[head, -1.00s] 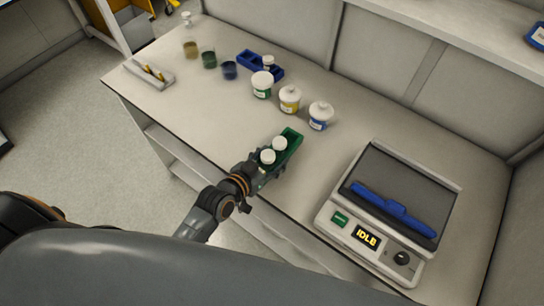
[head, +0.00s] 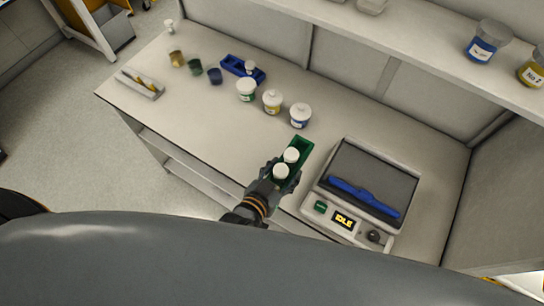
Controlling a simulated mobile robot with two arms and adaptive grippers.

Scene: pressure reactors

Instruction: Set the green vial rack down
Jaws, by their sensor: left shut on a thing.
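The green vial rack (head: 302,147) is in the middle of the head view, near the bench's front edge and left of the scale. It holds two white-capped vials (head: 286,163) at its near end. My left gripper (head: 276,180) is shut on the near end of the rack. I cannot tell whether the rack touches the bench top (head: 215,120) or is held just above it. My right gripper is not in view.
A scale (head: 367,190) reading IDLE, with a blue tool on it, stands just right of the rack. Three white-lidded jars (head: 272,102), a blue rack (head: 243,68) and small coloured cups (head: 195,67) stand further back. Bench space left of the rack is clear.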

